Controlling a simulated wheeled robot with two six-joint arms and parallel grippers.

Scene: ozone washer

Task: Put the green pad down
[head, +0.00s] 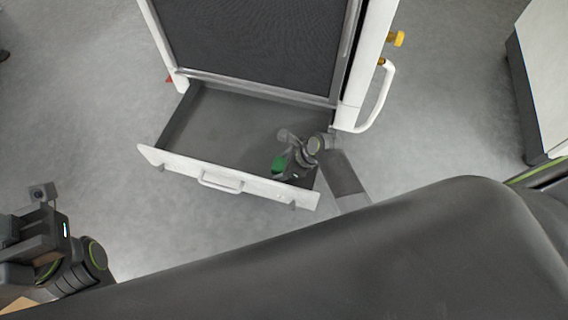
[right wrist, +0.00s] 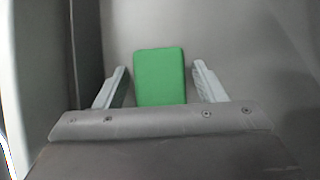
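The green pad (head: 279,163) lies in the open drawer, near its front right corner in the head view. In the right wrist view the pad (right wrist: 160,78) lies flat on the grey drawer floor. My right gripper (right wrist: 161,72) is open, with one finger on each side of the pad and a visible gap on both sides. In the head view my right gripper (head: 285,150) partly covers the pad. My left gripper (head: 28,250) is at the lower left, outside the drawer; its fingers are not clear.
The drawer (head: 215,125) is pulled out from a white-framed machine with a dark panel (head: 255,35). Its white front (head: 180,163) carries a handle, and its walls stand close around my right gripper. A white cabinet (head: 545,70) stands at the right. Grey floor (head: 75,110) lies clear at the left.

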